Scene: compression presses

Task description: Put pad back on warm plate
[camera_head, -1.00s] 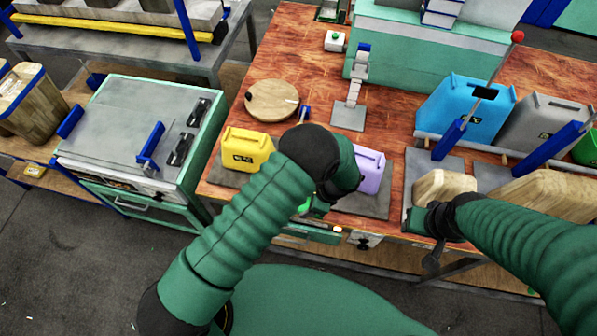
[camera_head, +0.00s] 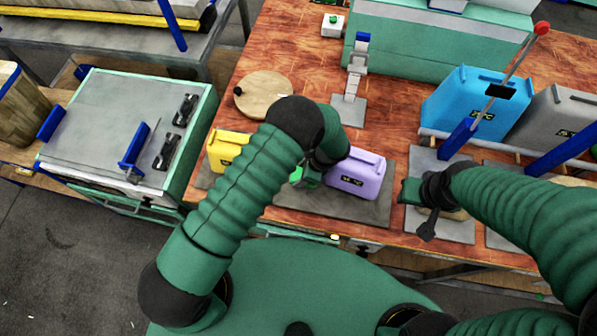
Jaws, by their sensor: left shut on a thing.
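A purple can-shaped block (camera_head: 357,172) stands at the front middle of the red-brown bench, over a dark grey plate (camera_head: 372,211). My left gripper (camera_head: 308,174) is at its left side and is shut, apparently on this block; the wrist hides the fingertips. A yellow can-shaped block (camera_head: 224,146) stands to the left, partly behind my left arm. My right gripper (camera_head: 416,192) is over another grey plate (camera_head: 457,231) to the right, and its jaws do not show clearly. No thing is clearly recognisable as the pad or as the warm plate.
A round wooden board (camera_head: 264,95) and a jointed upright stand (camera_head: 356,70) are behind the blocks. Blue (camera_head: 474,104) and grey (camera_head: 556,125) can shapes stand at the right. A grey-topped press (camera_head: 105,128) with blue handles is at the left.

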